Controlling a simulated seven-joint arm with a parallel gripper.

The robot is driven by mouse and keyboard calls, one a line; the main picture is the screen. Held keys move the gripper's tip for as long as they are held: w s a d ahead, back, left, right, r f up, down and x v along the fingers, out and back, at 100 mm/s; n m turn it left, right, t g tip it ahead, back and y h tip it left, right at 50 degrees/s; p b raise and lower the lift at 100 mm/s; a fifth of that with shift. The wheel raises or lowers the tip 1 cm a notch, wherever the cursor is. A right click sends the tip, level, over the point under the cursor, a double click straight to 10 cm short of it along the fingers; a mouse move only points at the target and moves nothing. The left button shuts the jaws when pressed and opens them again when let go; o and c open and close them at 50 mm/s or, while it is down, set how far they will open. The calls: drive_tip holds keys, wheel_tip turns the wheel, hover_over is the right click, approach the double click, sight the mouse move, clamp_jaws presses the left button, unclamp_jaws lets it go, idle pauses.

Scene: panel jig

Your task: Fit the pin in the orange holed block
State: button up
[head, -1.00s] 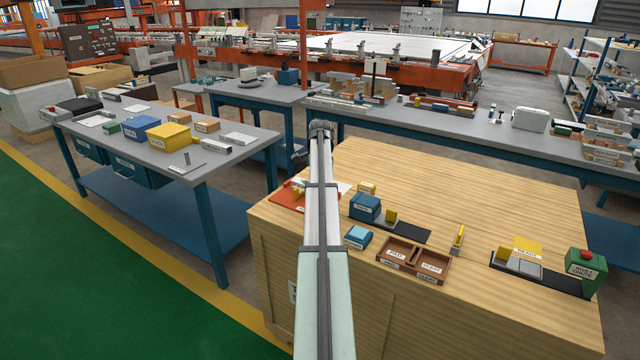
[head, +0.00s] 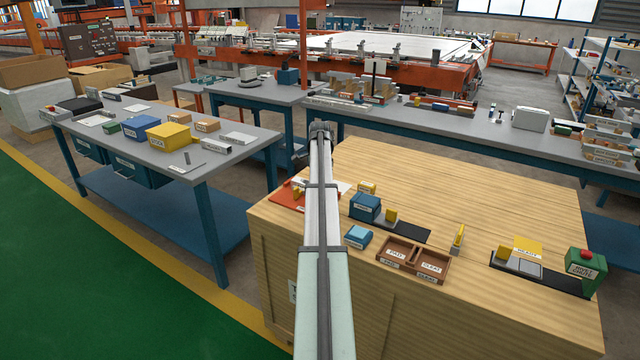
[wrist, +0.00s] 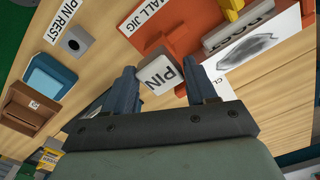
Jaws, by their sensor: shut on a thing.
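My gripper (wrist: 163,88) is shut on the pin (wrist: 160,76), a pale grey piece lettered PIN between the two dark fingers in the wrist view. The pin's far end is not clearly visible. Just beyond it is the orange holed block (wrist: 180,40), standing on an orange plate (wrist: 205,14) labelled as the small jig. The block's hole cannot be made out, and I cannot tell whether the pin touches the block. In the head view, the orange plate (head: 284,200) shows left of my arm, which hides the gripper and pin.
In the wrist view, a grey holed block (wrist: 77,42) stands by the PIN REST label (wrist: 62,20), left of the pin. A lettered grey bar (wrist: 238,32) lies right of the orange block. A blue box (wrist: 50,78) and brown tray (wrist: 28,108) are farther left.

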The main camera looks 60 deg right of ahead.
drive_tip(key=shift+f, duration=1.6)
drive_tip(key=o, duration=1.2)
drive_tip(key=shift+o, duration=0.2)
wheel_tip(320, 180, up, 14)
drive_tip(key=shift+f, duration=0.15)
idle(0.4)
